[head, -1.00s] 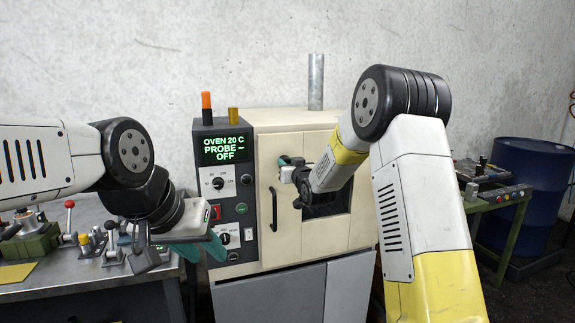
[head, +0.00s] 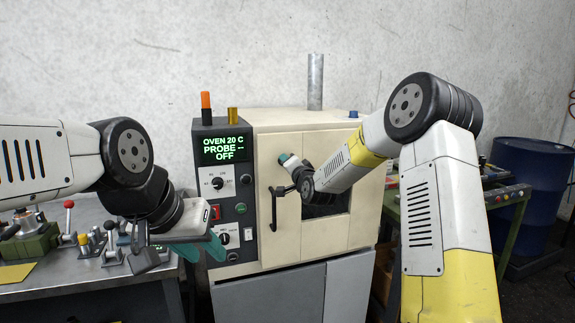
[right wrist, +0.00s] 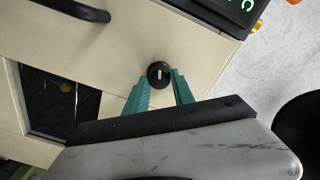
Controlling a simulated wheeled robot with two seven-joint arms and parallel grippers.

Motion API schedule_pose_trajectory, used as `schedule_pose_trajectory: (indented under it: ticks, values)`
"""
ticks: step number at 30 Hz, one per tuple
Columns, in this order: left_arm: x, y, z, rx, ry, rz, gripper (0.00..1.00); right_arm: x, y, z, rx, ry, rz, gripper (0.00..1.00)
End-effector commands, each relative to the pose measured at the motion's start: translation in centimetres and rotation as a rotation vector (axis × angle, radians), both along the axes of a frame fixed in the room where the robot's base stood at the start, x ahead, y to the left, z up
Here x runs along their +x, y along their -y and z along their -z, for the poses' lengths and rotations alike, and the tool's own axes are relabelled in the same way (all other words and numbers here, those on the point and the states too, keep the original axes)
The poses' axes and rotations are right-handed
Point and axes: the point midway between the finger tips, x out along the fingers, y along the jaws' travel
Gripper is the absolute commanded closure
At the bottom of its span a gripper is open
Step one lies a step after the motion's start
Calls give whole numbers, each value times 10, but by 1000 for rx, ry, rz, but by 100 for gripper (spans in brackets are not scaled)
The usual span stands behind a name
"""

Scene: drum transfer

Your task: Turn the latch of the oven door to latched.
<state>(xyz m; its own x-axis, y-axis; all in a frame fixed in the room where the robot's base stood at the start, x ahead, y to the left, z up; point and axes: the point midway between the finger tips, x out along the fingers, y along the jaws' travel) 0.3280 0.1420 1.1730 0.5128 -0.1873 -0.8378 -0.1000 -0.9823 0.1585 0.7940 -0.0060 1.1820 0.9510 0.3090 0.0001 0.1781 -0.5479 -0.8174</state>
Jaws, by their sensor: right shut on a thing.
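The oven (head: 335,180) stands in the middle with its pale door (head: 262,165) closed flush against the body. The latch (right wrist: 158,75) is a round black knob with a short white mark, seen in the right wrist view. My right gripper (right wrist: 163,82) has its teal fingers on either side of the knob, shut on it. In the head view my right gripper (head: 287,163) is at the upper left of the door and mostly hides the latch. My left gripper (head: 203,250) hangs in front of the bench's right end, fingers apart and empty.
The black door handle (head: 274,208) is just below and left of my right gripper. The control panel (head: 225,185) reads OVEN 20 C, OFF. A bench (head: 100,285) with clamps is on the left, and a blue drum (head: 525,190) is at the far right.

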Motion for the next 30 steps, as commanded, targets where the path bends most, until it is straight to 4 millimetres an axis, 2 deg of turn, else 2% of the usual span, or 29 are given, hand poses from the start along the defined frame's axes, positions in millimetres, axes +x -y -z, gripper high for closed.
schedule_pose_trajectory:
  ticks: [6, 15, 30]
  values:
    - [0, 0, 0, 0, 0, 0, 64, 0, 1, 1, 157, -51, 1, 100]
    - [0, 0, 0, 0, 0, 0, 64, 0, 1, 1, 293, -95, 1, 100]
    - [0, 0, 0, 0, 0, 0, 64, 0, 1, 2, 334, -110, 1, 100]
